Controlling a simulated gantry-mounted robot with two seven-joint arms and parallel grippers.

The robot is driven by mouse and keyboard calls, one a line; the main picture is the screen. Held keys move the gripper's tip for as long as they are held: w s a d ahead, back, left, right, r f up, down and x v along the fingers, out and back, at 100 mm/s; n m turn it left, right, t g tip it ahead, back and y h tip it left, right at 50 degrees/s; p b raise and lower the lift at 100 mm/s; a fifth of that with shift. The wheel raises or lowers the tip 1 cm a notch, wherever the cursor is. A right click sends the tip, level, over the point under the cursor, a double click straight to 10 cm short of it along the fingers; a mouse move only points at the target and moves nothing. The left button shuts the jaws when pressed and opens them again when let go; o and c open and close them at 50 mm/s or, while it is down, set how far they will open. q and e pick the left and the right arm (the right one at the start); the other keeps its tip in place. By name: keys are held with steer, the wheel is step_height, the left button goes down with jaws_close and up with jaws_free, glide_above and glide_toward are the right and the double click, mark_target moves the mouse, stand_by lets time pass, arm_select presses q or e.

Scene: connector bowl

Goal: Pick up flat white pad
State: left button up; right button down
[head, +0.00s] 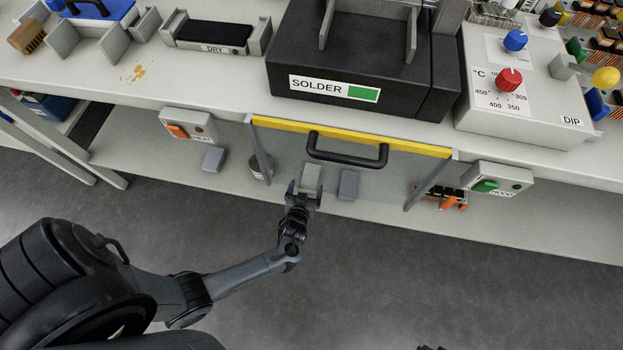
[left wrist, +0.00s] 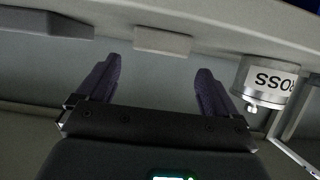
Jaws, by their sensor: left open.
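The flat white pad (head: 312,178), a small pale block, lies on the lower shelf below the bench, just beyond my left gripper (head: 305,191). In the left wrist view the pad (left wrist: 162,42) is ahead of the gap between the fingertips (left wrist: 158,68), apart from them. My left gripper is open and empty. A darker grey block (head: 348,184) lies right of the pad in the head view; a grey block also shows at upper left in the left wrist view (left wrist: 45,22). My right gripper does not show.
A labelled canister (left wrist: 265,84) stands to one side; in the head view it (head: 261,165) is left of the pad. A yellow-edged clear panel (head: 350,136) with a black handle (head: 347,157) spans above. Another grey block (head: 213,159) lies further left. Orange-and-black parts (head: 447,197) lie right.

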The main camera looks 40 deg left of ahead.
arm_select(q)
steer(key=shift+w+a+f, duration=0.2)
steer(key=shift+a, duration=0.05)
steer(key=shift+w+a+f+b, duration=0.1)
steer(key=shift+w+f+b, duration=0.25)
steer(key=shift+b, duration=0.3)
steer(key=b+x, duration=0.2)
steer(key=x, duration=0.1)
steer(key=shift+w+d+f+b, duration=0.1)
steer(key=shift+d+f+b, duration=0.05)
steer(key=shift+d+b, duration=0.15)
steer(key=shift+w+a, duration=0.4)
steer(key=shift+w, duration=0.1)
steer(key=shift+s, duration=0.1)
steer(key=shift+d, duration=0.1)
steer(key=c, duration=1)
steer(key=shift+c, duration=0.2)
